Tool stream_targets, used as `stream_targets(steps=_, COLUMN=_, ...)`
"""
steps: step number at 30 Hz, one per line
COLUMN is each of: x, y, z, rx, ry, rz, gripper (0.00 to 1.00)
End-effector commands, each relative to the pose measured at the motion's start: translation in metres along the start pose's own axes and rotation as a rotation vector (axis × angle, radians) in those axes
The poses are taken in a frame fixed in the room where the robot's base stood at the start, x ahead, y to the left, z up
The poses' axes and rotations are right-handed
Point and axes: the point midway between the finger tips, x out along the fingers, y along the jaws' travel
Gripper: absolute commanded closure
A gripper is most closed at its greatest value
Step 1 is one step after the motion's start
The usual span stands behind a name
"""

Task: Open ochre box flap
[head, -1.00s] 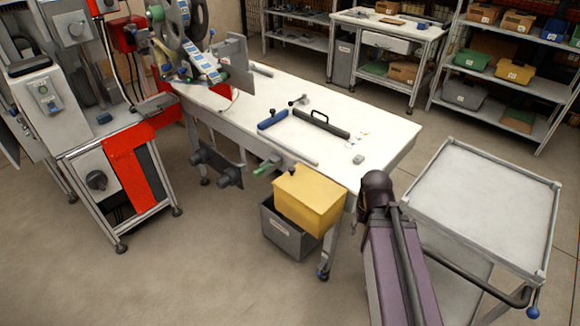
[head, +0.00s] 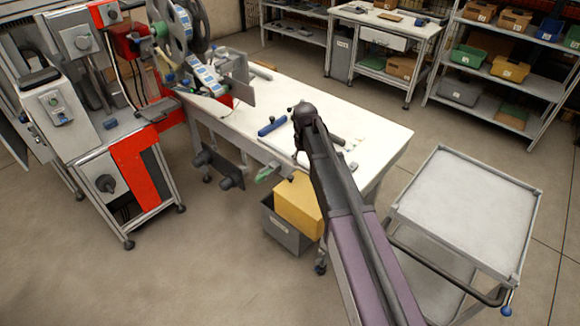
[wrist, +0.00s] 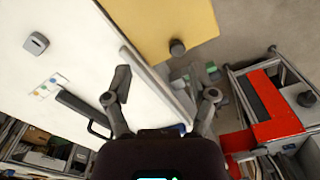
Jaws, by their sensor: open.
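The ochre box (head: 296,207) stands at the front edge of the white table, above a grey bin, and my arm partly covers its right side. Its top looks flat and closed. In the wrist view the ochre surface (wrist: 160,22) fills the upper middle, with a dark round knob (wrist: 177,47) near its lower edge. My gripper (wrist: 167,85) is open and empty, its two fingers spread over the table edge, apart from the knob and the box. In the head view my arm reaches over the table and mostly hides the gripper.
The white table (head: 375,128) holds a blue-handled tool (head: 272,126) and a dark bar beside my arm. The grey bin (head: 284,233) is below the box. A grey cart (head: 465,205) stands right. A red and grey machine (head: 140,165) stands left. Floor in front is clear.

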Motion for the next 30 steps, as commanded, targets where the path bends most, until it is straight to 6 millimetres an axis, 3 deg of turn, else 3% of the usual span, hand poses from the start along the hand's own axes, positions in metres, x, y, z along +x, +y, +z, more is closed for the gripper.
stream_targets(steps=1, x=-0.013, y=-0.007, z=-0.022, rx=-0.024, ry=0.0, rz=0.0, gripper=0.27)
stream_targets(steps=3, x=-0.018, y=-0.016, z=-0.036, rx=-0.05, ry=0.0, rz=0.0, gripper=0.27)
stream_targets(steps=7, x=-0.022, y=-0.026, z=-0.05, rx=-0.078, ry=0.0, rz=0.0, gripper=0.27)
stream_targets(steps=23, x=-0.02, y=-0.029, z=-0.052, rx=-0.086, ry=0.0, rz=0.0, gripper=0.27)
stream_targets(steps=30, x=-0.01, y=-0.03, z=-0.052, rx=-0.086, ry=0.0, rz=0.0, gripper=0.27)
